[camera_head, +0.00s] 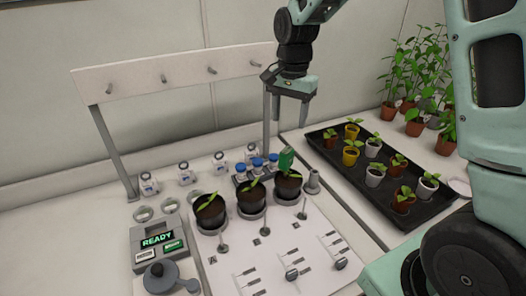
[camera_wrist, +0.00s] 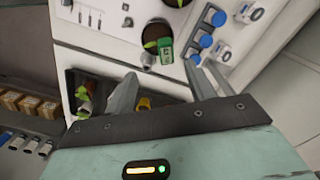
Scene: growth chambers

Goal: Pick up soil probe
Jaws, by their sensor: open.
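A white peg rail (camera_head: 175,72) stands behind the board, its right post close to my gripper. Blue-capped vials (camera_head: 257,163) stand behind the pots. A grey cone-shaped holder (camera_head: 312,184) is right of them. A black tray (camera_head: 428,212) of small plants lies at right.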

